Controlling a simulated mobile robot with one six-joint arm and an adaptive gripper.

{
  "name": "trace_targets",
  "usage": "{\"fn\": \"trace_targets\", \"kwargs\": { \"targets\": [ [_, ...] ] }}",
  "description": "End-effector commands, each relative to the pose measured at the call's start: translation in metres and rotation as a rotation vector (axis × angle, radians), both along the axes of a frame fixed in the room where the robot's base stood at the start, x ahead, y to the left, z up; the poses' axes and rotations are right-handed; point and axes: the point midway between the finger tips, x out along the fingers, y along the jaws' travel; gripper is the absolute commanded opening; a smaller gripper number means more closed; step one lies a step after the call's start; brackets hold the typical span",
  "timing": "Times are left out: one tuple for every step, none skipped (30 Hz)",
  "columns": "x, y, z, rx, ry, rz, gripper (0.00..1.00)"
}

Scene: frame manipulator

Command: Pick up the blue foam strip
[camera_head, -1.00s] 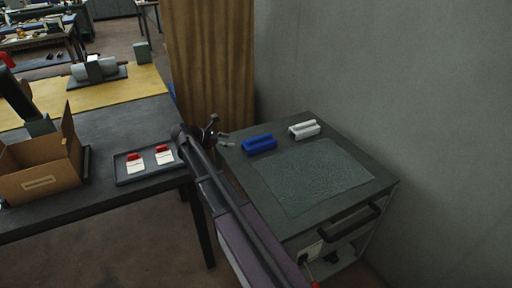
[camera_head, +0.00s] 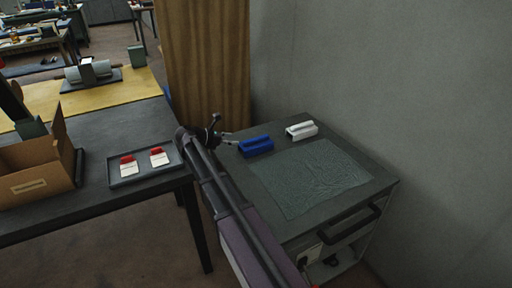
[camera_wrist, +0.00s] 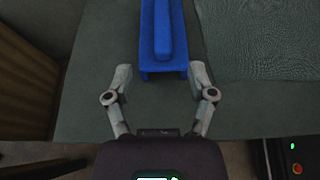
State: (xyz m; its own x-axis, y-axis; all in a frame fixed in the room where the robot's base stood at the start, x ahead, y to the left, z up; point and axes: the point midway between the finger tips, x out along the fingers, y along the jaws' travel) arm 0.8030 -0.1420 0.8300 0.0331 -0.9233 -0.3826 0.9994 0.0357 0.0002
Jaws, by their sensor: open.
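The blue foam strip (camera_wrist: 163,36) is a long raised bar lying along a wider blue base in the wrist view. In the head view the blue piece (camera_head: 256,146) lies near the left edge of the cabinet top. My gripper (camera_wrist: 161,76) is open and empty, with one finger to each side of the blue base's near end. The fingers look apart from the blue piece. In the head view my gripper (camera_head: 229,138) is just left of the blue piece. The strip's far end is cut off by the wrist view's top edge.
A similar white piece (camera_head: 301,131) lies behind and right of the blue one. A textured grey-green mat (camera_head: 312,178) covers much of the cabinet top (camera_head: 360,210). A wall stands right, a brown curtain (camera_head: 207,70) behind. A table at left holds a tray (camera_head: 145,173) and cardboard box (camera_head: 35,170).

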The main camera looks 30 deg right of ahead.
Motion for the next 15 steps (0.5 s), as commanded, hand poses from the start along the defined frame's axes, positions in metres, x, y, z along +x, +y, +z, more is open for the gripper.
{"fn": "trace_targets", "kwargs": {
  "targets": [
    [0.000,-0.009,-0.006,0.000,0.000,-0.002,0.71],
    [0.000,-0.013,-0.008,0.000,0.000,-0.002,0.71],
    [0.000,-0.018,-0.010,0.000,0.000,-0.001,0.71],
    [0.000,-0.022,-0.012,0.000,0.000,-0.001,0.71],
    [0.001,-0.025,-0.013,0.000,0.001,-0.002,0.71],
    [0.001,-0.030,-0.014,0.000,0.001,-0.002,0.71],
    [0.001,-0.033,-0.015,0.000,0.000,-0.001,0.71],
    [0.001,-0.035,-0.016,0.000,0.000,-0.001,0.71],
    [0.001,-0.038,-0.017,0.000,0.000,-0.001,0.71],
    [0.001,-0.039,-0.017,0.000,0.000,0.000,0.71],
    [0.001,-0.040,-0.017,0.000,0.000,0.000,0.71],
    [0.001,-0.041,-0.017,0.000,0.000,0.000,0.71],
    [0.001,-0.042,-0.017,0.000,0.000,0.000,0.71],
    [0.001,-0.042,-0.017,0.000,0.000,0.000,0.71],
    [0.001,-0.043,-0.017,0.000,0.000,0.000,0.71]
  ]
}}
